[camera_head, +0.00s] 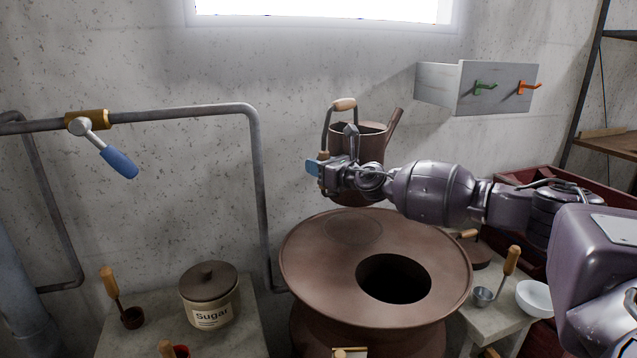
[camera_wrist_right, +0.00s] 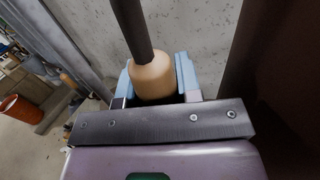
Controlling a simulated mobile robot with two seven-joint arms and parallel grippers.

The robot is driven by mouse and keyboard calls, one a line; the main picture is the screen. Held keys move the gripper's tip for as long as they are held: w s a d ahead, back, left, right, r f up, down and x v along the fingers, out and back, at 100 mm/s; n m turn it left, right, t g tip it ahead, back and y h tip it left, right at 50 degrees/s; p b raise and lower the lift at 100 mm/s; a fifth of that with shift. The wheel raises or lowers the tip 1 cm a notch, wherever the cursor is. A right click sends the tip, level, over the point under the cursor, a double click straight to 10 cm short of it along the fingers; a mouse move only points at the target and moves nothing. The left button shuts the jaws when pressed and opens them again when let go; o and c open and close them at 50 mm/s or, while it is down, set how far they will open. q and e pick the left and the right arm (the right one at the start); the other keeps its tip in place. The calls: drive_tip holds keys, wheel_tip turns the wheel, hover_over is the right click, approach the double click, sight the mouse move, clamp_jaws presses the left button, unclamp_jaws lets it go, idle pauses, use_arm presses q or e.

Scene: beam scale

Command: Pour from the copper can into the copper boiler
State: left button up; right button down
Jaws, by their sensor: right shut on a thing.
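The copper can (camera_head: 372,138) hangs in the air above the back of the boiler, roughly upright, its spout pointing up to the right. My right gripper (camera_head: 320,168) is shut on the wooden grip of its side handle. The right wrist view shows this wooden grip (camera_wrist_right: 153,78) between the blue fingertips. The arm hides part of the can's lower body. The copper boiler (camera_head: 310,258) stands below, with a round dark opening right of its middle. The can is apart from the boiler and behind its opening. My left gripper is not in view.
A sugar jar (camera_head: 208,292) and a ladle (camera_head: 112,290) stand left of the boiler. A pipe (camera_head: 190,112) with a blue-handled valve (camera_head: 118,162) runs along the wall. A white bowl (camera_head: 537,297) sits at right. A hook board (camera_head: 497,88) juts from the wall.

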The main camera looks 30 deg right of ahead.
wheel_tip(320, 180, up, 9)
drive_tip(key=shift+r, duration=0.2)
idle(0.4)
drive_tip(key=c, duration=1.4)
unclamp_jaws()
clamp_jaws()
